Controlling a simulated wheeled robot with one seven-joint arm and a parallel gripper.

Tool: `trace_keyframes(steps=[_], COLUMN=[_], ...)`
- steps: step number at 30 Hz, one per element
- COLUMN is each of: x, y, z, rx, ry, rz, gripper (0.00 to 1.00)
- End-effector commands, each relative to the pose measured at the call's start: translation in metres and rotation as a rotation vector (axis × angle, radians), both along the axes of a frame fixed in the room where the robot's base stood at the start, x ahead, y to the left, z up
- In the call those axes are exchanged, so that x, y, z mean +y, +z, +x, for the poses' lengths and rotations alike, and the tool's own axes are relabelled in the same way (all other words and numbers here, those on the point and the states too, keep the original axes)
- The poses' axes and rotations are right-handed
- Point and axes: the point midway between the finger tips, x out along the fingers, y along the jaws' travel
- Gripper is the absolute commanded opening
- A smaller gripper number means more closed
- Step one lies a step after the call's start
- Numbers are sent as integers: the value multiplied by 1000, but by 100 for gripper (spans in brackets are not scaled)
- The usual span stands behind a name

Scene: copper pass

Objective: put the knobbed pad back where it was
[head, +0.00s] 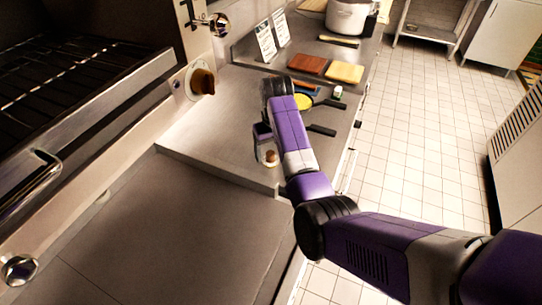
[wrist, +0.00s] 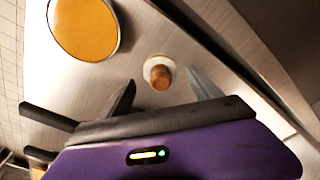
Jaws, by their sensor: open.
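The knobbed pad (wrist: 158,72), a small pale round base with a brown wooden knob, stands on the steel counter in the wrist view. It also shows in the head view (head: 270,157), just below my gripper. My gripper (wrist: 163,88) is open and empty. In the wrist view its two dark fingers spread to either side of the knob, with the knob roughly between and just beyond the tips. I cannot tell whether the fingers touch it. In the head view my gripper (head: 264,138) is partly hidden by my wrist.
A yellow round pan (head: 304,101) lies beyond my arm; an orange-yellow disc (wrist: 83,28) fills the wrist view's upper left. A dark handle (head: 322,130) sticks out near my arm. Brown (head: 307,64) and yellow (head: 345,72) boards lie further back. The near counter (head: 180,225) is bare.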

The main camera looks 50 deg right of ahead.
Motion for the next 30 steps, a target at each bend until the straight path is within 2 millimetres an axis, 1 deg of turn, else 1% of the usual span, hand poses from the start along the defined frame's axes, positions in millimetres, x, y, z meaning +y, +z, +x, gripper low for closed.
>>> trace_keyframes(steps=[1,6,11,12,13,18,30], x=[0,2,3,4,4,4,4], y=[10,45,73,83,86,94,94], z=[1,-4,-7,-8,-9,-10,-10], rx=[-6,-6,-4,-2,-1,0,0], ry=[0,0,0,1,1,0,0], rz=[-4,-2,-2,-1,0,0,0], gripper=[73,73,73,73,73,73,73])
